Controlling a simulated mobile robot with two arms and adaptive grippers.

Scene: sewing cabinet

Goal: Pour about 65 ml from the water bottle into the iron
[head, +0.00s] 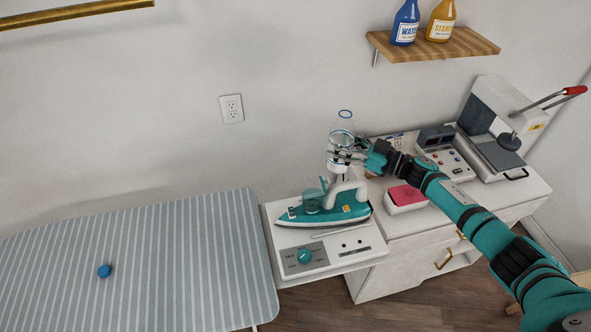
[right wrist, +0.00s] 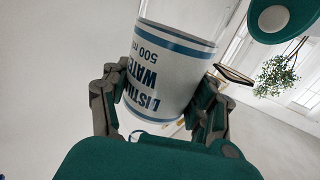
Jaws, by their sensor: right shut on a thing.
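The water bottle (head: 345,124) is clear, with a blue ring at its upper end in the head view. It is above the iron's handle. Its white label (right wrist: 160,75), marked "WATER" and "500 ml", reads upside down in the right wrist view. My right gripper (head: 345,153) is shut on the bottle, its fingers on both sides of the label; it also shows in the right wrist view (right wrist: 162,108). I cannot tell the bottle's exact tilt. The teal iron (head: 348,211) sits below on a white panel, with a see-through teal part at its left. My left gripper is not in view.
A striped ironing board (head: 150,260) with a blue knob-like thing (head: 104,271) is at left. A pink-topped block (head: 406,197), a control box (head: 445,155) and a press (head: 495,125) stand on the cabinet. Blue (head: 405,24) and yellow (head: 441,22) bottles stand on the wall shelf (head: 432,45).

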